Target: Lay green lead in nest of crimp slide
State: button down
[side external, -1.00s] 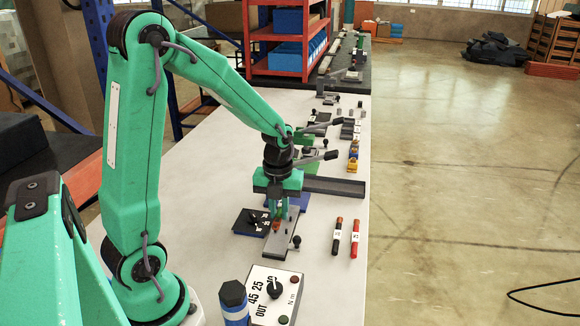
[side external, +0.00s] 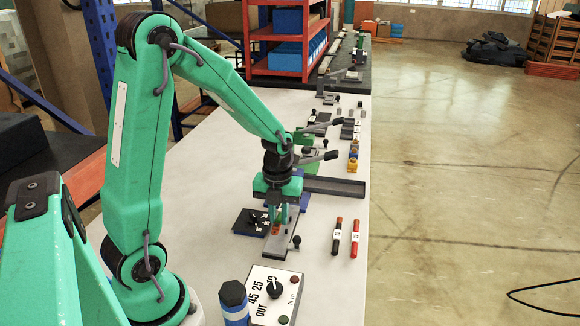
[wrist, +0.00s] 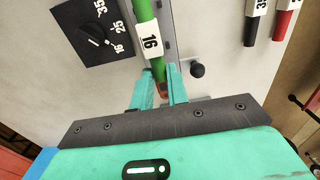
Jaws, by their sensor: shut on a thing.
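The green lead (wrist: 145,12) has a white "16" label and a reddish-orange end (wrist: 162,90). My gripper (wrist: 162,92) is shut on the lead close to that end. In the wrist view the lead runs along the grey plate of the crimp slide (wrist: 168,45), which has a black knob (wrist: 197,70). In the side view my gripper (side external: 279,222) points down over the slide plate (side external: 283,245), and the orange end (side external: 275,231) is low over it. My fingers hide much of the lead there. I cannot tell whether the lead touches the nest.
A black dial block (side external: 250,223) stands left of the slide. A black lead (side external: 337,235) and a red lead (side external: 355,238) lie to the right. A torque dial box (side external: 272,296) and a blue-banded post (side external: 234,302) are in front. A dark channel (side external: 334,187) lies behind.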

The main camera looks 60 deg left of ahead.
jog(key=shift+f, duration=2)
jog(key=shift+f, duration=0.15)
jog(key=c, duration=1.3)
grip_release()
jog(key=shift+r, duration=3.95)
